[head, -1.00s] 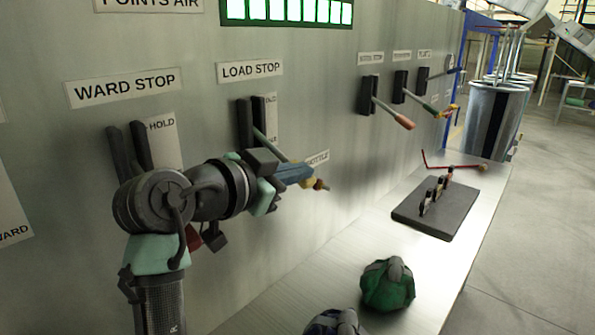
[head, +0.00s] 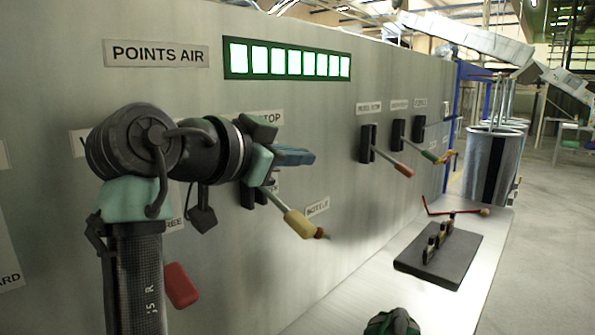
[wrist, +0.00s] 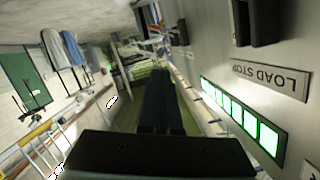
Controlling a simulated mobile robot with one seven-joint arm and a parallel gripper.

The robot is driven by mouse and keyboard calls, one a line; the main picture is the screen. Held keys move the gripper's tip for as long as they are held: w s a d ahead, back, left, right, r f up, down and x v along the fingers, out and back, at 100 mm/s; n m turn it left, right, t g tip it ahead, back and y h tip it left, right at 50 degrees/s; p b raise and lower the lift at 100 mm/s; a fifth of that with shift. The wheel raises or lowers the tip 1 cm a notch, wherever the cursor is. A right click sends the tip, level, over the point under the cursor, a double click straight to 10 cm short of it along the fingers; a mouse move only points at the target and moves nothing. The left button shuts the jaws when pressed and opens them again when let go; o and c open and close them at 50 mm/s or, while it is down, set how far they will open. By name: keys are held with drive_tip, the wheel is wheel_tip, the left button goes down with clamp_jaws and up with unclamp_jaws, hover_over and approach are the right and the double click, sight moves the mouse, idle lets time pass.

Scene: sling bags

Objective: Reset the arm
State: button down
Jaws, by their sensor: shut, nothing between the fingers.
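My gripper (head: 297,156) is in front of the grey panel in the head view, its blue fingers pointing right and together, with nothing between them. It is above the yellow-handled lever (head: 299,223), whose handle is clear of the fingers. In the wrist view the closed fingers (wrist: 162,105) point away from the camera, with open space beyond them. My arm rises at the left of the head view and bends toward the right. It hides most of the sign above the yellow-handled lever and part of the left-hand sign. A red handle (head: 180,286) shows beside my arm, low on the panel.
The POINTS AIR sign (head: 155,54) and green-lit display (head: 287,60) are high on the panel. Several smaller levers, one orange-handled (head: 394,164), stick out farther right. The ledge holds a black rack (head: 438,257) and a green bundle (head: 392,322). Metal bins (head: 490,165) stand beyond.

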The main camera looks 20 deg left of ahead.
idle(0.4)
drive_tip(key=s+d+r+n+t+y+p, duration=0.1)
drive_tip(key=s+d+r+n+t, duration=0.15)
drive_tip(key=d, duration=0.35)
drive_tip(key=s+d+r+n+t+y, duration=0.1)
drive_tip(key=d+r+t, duration=0.3)
drive_tip(key=d, duration=0.2)
drive_tip(key=s+d+r+n+t+y, duration=0.1)
drive_tip(key=s+d+r+n+t, duration=0.1)
drive_tip(key=s, duration=0.5)
drive_tip(key=s+d+r+n+t+y, duration=0.1)
drive_tip(key=s+d+r+t, duration=0.3)
drive_tip(key=s, duration=0.4)
drive_tip(key=shift+d+r+n+p, duration=0.2)
drive_tip(key=shift+r+n+p, duration=0.2)
drive_tip(key=shift+r, duration=0.1)
drive_tip(key=shift+d, duration=0.1)
